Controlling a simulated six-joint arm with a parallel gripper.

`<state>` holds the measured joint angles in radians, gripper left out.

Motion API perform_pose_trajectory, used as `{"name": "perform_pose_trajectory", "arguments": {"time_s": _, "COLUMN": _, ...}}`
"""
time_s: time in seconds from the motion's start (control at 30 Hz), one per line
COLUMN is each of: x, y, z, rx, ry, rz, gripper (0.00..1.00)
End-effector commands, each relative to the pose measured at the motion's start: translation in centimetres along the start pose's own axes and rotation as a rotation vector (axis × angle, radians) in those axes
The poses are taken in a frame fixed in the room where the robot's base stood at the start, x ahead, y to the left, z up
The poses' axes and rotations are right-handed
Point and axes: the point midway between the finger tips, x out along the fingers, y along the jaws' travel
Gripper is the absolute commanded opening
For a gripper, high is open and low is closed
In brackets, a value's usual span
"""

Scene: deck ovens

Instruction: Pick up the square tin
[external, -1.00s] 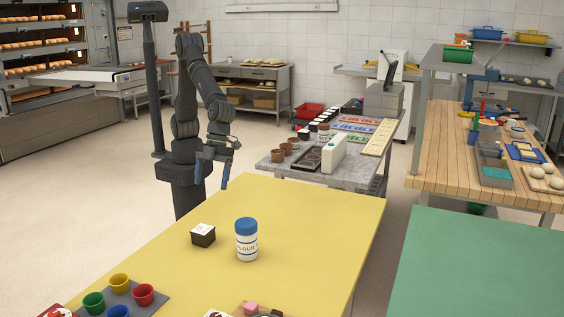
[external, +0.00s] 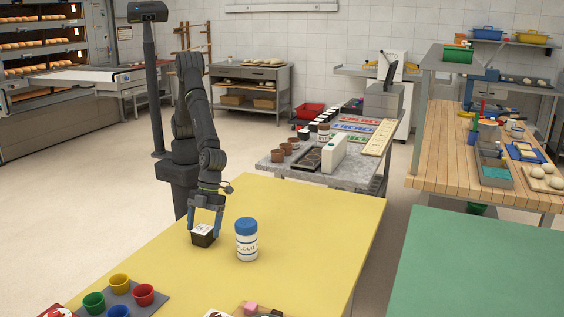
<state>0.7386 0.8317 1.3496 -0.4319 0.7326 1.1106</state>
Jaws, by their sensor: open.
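The square tin (external: 203,238) is a small black box with a white, marked top, standing on the yellow table (external: 310,215). My gripper (external: 205,231) is open and points down over the tin, with one finger on its left side and one on its right. I cannot tell whether the fingers touch it. A white flour jar (external: 246,243) with a blue lid stands close to the right of the tin, apart from it.
A grey tray (external: 150,303) with red, yellow, green and blue cups lies at the front left of the yellow table. Small items (external: 252,308) lie at the front edge of view. The table's right half is clear. A grey worktop (external: 275,165) stands behind.

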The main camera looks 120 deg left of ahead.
Motion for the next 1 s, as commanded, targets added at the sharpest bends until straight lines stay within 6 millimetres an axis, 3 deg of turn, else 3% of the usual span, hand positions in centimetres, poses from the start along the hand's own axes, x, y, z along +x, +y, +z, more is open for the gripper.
{"name": "perform_pose_trajectory", "arguments": {"time_s": 0.13, "x": 1.6, "y": 0.0, "z": 0.1, "rx": -0.001, "ry": 0.0, "rz": -0.001, "gripper": 0.8}}
{"name": "perform_pose_trajectory", "arguments": {"time_s": 0.4, "x": 1.9, "y": 0.0, "z": 0.0, "rx": -0.001, "ry": 0.001, "rz": -0.002, "gripper": 0.8}}
{"name": "perform_pose_trajectory", "arguments": {"time_s": 0.7, "x": 1.9, "y": 0.0, "z": 0.0, "rx": 0.0, "ry": 0.001, "rz": -0.003, "gripper": 0.26}}
{"name": "perform_pose_trajectory", "arguments": {"time_s": 1.0, "x": 1.6, "y": -0.1, "z": -0.1, "rx": 0.0, "ry": 0.002, "rz": -0.003, "gripper": 0.26}}
